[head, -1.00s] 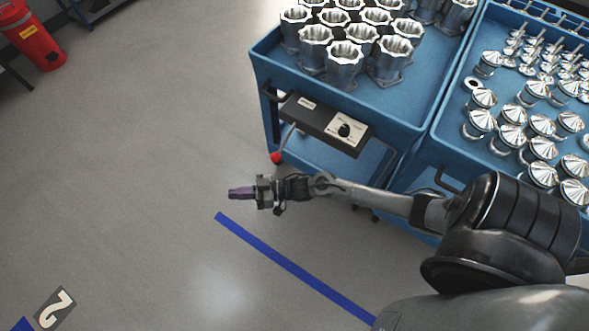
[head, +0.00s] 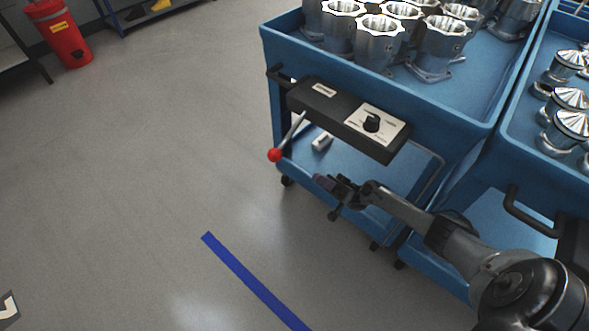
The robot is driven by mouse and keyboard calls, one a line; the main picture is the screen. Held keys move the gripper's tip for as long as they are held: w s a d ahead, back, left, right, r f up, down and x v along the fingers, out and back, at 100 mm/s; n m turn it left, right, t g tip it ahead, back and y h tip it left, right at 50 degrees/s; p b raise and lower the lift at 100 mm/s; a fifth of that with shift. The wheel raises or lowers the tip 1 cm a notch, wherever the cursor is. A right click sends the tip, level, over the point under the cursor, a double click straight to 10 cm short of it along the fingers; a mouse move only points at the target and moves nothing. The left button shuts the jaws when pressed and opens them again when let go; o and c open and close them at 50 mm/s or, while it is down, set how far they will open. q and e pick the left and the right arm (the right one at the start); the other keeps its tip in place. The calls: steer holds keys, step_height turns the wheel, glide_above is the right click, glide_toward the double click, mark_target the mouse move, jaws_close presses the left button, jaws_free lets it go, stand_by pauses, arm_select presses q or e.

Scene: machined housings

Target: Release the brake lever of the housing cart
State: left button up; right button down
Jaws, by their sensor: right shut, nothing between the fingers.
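The housing cart (head: 455,100) is blue and holds several silver machined housings (head: 378,42) in its top tray. A black control box (head: 345,120) with a dial is mounted on its near side. The brake lever (head: 291,134) hangs from the box's left part, slanting down and left to a red ball knob (head: 275,155). My right gripper (head: 320,181) is shut and empty, to the right of and below the knob, apart from it, in front of the cart's lower shelf. My left gripper is out of view.
A second blue cart (head: 520,135) with shiny metal parts stands close on the right. A black handle (head: 515,215) sticks out from it. A blue floor stripe (head: 255,283) runs across the open grey floor at left. A red bin (head: 58,35) stands far left.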

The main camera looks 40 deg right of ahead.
mark_target(289, 135)
steer(key=p+x, duration=0.1)
steer(key=x, duration=1.2)
steer(key=shift+r, duration=0.45)
steer(key=shift+a, duration=0.1)
